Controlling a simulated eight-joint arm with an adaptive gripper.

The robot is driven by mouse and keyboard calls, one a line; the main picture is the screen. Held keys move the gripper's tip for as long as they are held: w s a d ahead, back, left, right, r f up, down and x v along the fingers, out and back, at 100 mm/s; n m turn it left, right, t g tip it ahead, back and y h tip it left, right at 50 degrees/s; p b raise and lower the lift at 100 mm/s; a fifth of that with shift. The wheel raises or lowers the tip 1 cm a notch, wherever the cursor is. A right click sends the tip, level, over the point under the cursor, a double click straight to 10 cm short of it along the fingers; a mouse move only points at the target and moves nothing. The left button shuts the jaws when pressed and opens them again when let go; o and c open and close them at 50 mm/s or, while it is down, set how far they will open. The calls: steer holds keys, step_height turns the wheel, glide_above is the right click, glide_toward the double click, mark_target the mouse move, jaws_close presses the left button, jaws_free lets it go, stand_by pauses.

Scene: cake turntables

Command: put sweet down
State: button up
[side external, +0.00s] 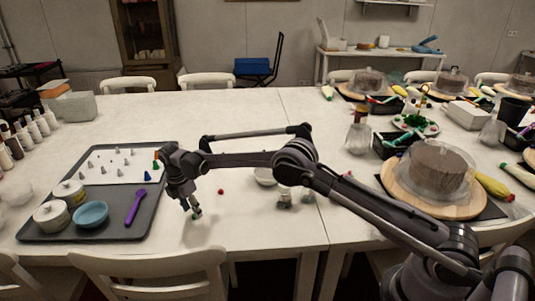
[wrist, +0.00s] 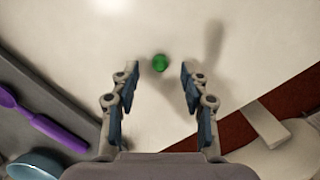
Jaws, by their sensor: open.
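A small round green sweet (wrist: 160,62) shows in the wrist view against the white table, just ahead of the gap between my fingertips. My gripper (wrist: 158,82) is open, with a finger on each side of that gap and neither touching the sweet. In the side external view my gripper (side external: 190,208) points down low over the table, right of the grey tray. The sweet is mostly hidden by the fingertips there. A small red sweet (side external: 221,191) lies on the table to the right of my gripper.
The grey tray (side external: 160,215) holds white pots, a blue bowl (side external: 90,214), a purple spoon (side external: 135,207) and a white board with piping tips. The table's front edge and a white chair (side external: 150,262) are close. A cake turntable (side external: 400,185) stands at right.

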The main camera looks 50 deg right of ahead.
steer(key=shift+d+f, duration=0.15)
steer(key=shift+f, duration=0.65)
steer(key=shift+c, duration=0.2)
steer(key=c, duration=0.8)
steer(key=shift+r, duration=0.1)
